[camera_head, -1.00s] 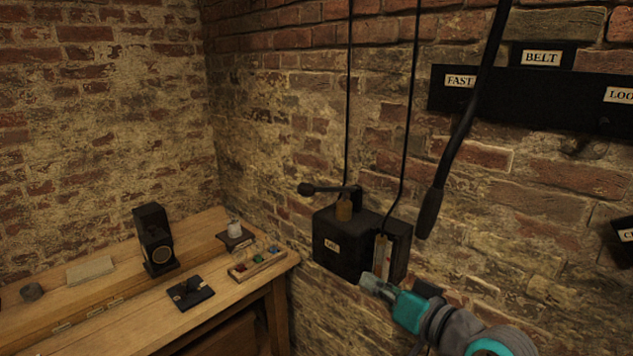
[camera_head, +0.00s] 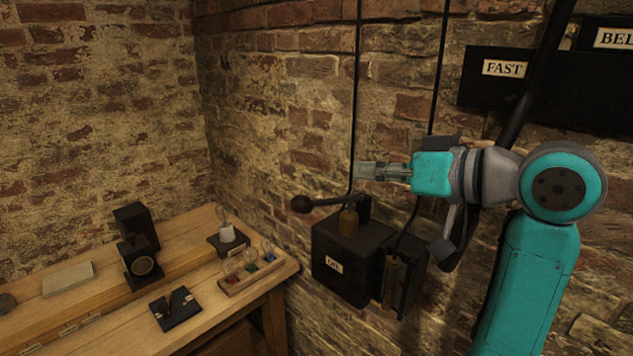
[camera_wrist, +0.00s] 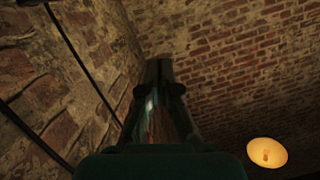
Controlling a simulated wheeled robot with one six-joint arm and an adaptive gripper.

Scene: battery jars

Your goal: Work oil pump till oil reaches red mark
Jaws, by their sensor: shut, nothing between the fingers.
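The oil pump is a black box (camera_head: 345,262) with an "OIL" label, fixed to the brick wall right of the bench. Its dark lever (camera_head: 335,202) runs left from a pivot on top and ends in a round knob (camera_head: 301,204).
A wooden bench (camera_head: 110,318) stands at the left with a black device (camera_head: 138,245), a rack of small coloured bulbs (camera_head: 250,271) and a black block (camera_head: 175,308). Thin black pipes (camera_head: 440,80) run up the wall. A "FAST" board (camera_head: 503,68) is at upper right. A lamp (camera_wrist: 267,152) glows in the wrist view.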

